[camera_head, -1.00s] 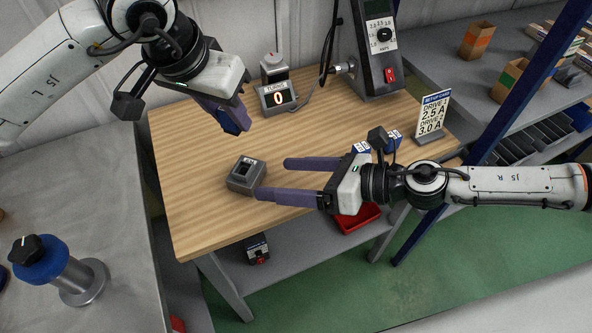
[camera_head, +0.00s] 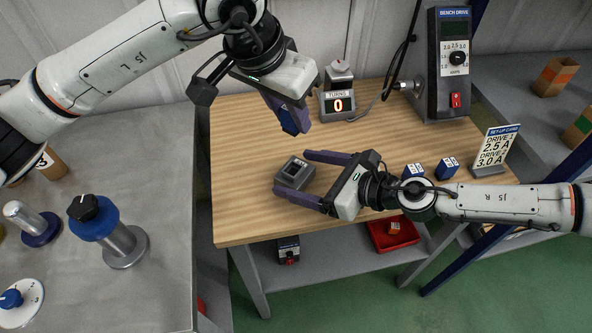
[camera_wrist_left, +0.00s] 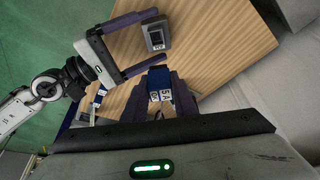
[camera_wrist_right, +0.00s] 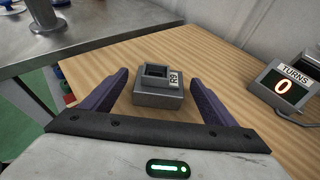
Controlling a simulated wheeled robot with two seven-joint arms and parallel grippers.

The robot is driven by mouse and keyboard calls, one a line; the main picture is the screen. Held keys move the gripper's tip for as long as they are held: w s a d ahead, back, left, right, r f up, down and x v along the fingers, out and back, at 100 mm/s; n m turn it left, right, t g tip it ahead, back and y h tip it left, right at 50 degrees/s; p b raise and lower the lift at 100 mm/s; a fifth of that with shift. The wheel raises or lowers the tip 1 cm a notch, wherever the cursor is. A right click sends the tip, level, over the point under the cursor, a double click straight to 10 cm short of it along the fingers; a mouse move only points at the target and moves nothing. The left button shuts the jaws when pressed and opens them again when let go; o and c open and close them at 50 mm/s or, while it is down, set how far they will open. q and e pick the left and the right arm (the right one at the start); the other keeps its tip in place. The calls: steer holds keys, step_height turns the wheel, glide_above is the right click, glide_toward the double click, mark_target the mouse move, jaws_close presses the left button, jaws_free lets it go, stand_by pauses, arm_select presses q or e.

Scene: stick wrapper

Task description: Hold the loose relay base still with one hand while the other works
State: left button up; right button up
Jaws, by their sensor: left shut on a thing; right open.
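The relay base (camera_head: 295,172), a small grey block with a square socket in its top, sits on the wooden table (camera_head: 240,225). It also shows in the right wrist view (camera_wrist_right: 158,88) and the left wrist view (camera_wrist_left: 156,38). My right gripper (camera_head: 292,176) is open, its purple fingers on either side of the base, with visible gaps in the right wrist view. My left gripper (camera_head: 298,128) is shut on a blue relay (camera_head: 289,121) with a white label, held above the table behind the base. It shows between the fingers in the left wrist view (camera_wrist_left: 160,92).
Two blue relays (camera_head: 413,170) (camera_head: 447,168) stand right of my right gripper. A turns counter (camera_head: 337,105) reading 0, the bench drive (camera_head: 448,65) and a set-up card (camera_head: 494,150) line the back and right. A red tray (camera_head: 392,234) is below. The table's left part is clear.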

steer(key=shift+x, duration=1)
